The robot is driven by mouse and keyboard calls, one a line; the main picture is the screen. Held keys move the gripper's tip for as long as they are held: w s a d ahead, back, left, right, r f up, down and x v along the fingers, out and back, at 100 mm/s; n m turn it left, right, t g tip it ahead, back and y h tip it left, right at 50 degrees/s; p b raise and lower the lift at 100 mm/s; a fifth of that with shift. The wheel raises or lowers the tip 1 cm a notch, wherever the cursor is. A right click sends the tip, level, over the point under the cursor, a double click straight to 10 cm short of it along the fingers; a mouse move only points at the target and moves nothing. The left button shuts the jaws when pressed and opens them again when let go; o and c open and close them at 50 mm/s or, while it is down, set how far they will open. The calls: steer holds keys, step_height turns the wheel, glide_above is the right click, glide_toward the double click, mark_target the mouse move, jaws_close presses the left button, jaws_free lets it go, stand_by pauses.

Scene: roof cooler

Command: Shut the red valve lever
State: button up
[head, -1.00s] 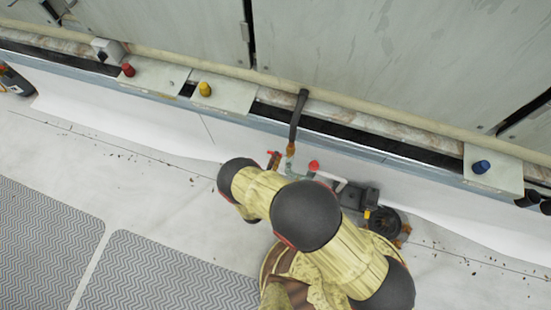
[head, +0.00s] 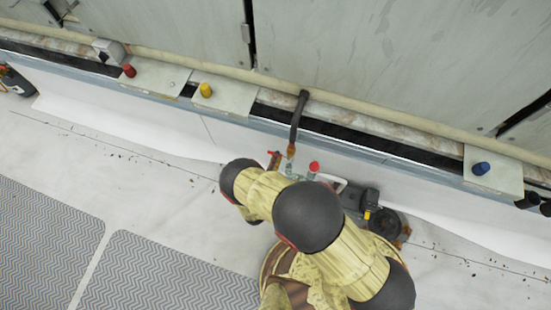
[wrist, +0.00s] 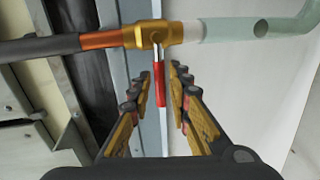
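The red valve lever (wrist: 160,84) hangs from a brass valve body (wrist: 154,35) at the top of the wrist view, square to the pipe. My gripper (wrist: 157,80) is open in the wrist view, with its fingers on either side of the lever. Gaps show between the lever and both fingers. In the head view, the brass valve (head: 291,151) joins a dark hose to a pale green pipe, and a small red tip (head: 271,153) shows left of it. My arm hides most of the gripper there.
A red cap (head: 314,167) and a black unit (head: 358,200) stand right of the valve. Red (head: 129,70), yellow (head: 205,89) and blue (head: 480,168) knobs sit on plates along the grey cabinet (head: 380,60). Grey mats (head: 165,275) lie at lower left; pale floor is clear between.

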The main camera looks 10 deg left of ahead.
steer(key=shift+o, duration=0.9)
steer(key=v, duration=1.2)
steer(key=shift+r, duration=0.1)
